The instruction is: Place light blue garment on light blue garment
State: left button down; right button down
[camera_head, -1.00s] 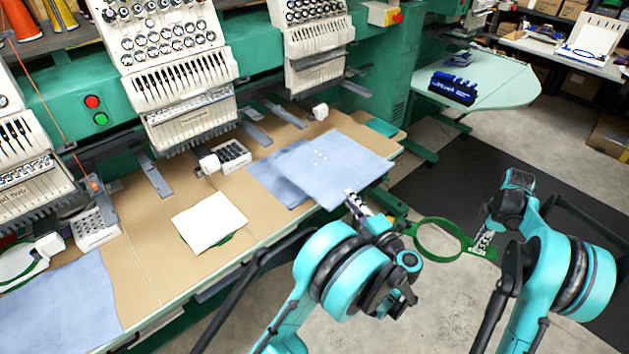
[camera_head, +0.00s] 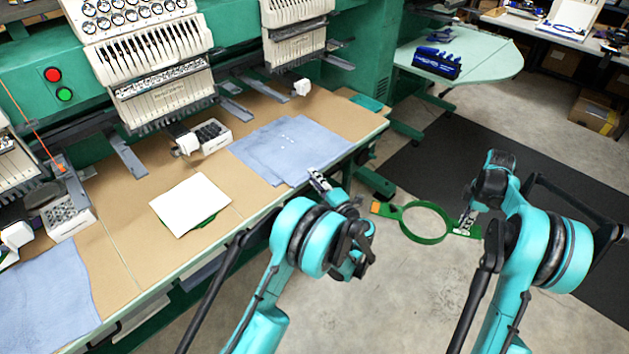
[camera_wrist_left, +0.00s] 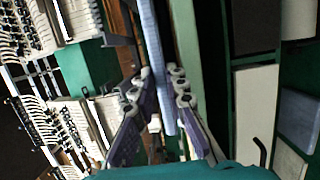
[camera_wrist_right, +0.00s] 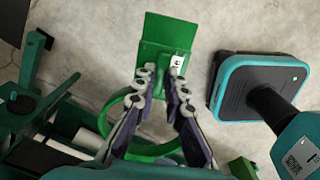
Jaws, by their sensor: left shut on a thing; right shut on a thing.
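A light blue garment (camera_head: 310,148) with small pale marks lies over another light blue garment (camera_head: 249,151) near the right end of the table. The lower one shows only as a strip at the left; the rest is covered. My left gripper (camera_head: 318,181) is shut on the upper garment's front edge, at the table edge. In the left wrist view the held garment (camera_wrist_left: 153,45) is seen edge-on between the fingers. My right gripper (camera_head: 468,222) is shut on a green hoop (camera_head: 403,222), held out over the floor. The hoop's flat green plate (camera_wrist_right: 170,35) shows in the right wrist view.
A third light blue garment (camera_head: 45,300) lies at the table's left. A white cloth (camera_head: 190,205) lies over a green hoop mid-table. Embroidery heads (camera_head: 150,70) overhang the back. A pale green side table (camera_head: 490,65) holds a blue object (camera_head: 437,62).

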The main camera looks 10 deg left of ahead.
jog(key=shift+r, duration=0.15)
pick_arm(q)
jog(key=c, duration=1.8)
grip_release()
